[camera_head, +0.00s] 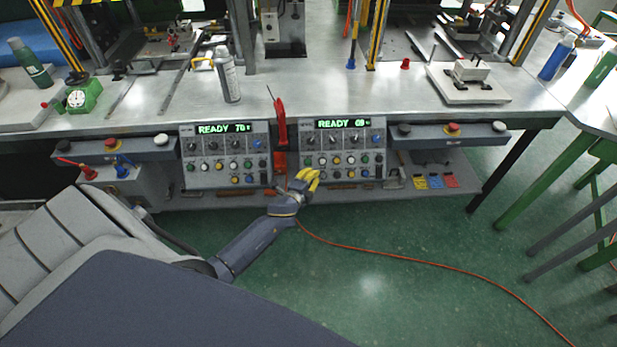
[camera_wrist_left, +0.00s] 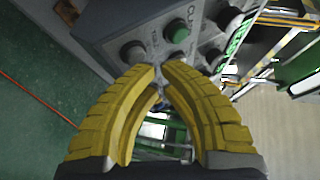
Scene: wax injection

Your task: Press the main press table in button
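Two grey control panels sit under the table edge, a left panel (camera_head: 225,172) reading "READY 70" and a right panel (camera_head: 345,170) reading "READY 69". Both carry rows of coloured buttons and knobs; I cannot read which button is the main press table in button. My left gripper (camera_head: 312,176), with yellow fingers, is at the lower left of the right panel. In the left wrist view its fingertips (camera_wrist_left: 160,70) come together near the panel face, with nothing seen held. A green button (camera_wrist_left: 177,31) and a black button (camera_wrist_left: 132,52) lie just beyond the tips. Contact is unclear. My right gripper is out of view.
A red tool (camera_head: 280,125) hangs between the panels. An orange cable (camera_head: 420,262) runs across the green floor. A spray can (camera_head: 228,75) stands on the worktable (camera_head: 330,98). Side button boxes (camera_head: 450,133) (camera_head: 115,148) flank the panels. The floor in front is mostly clear.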

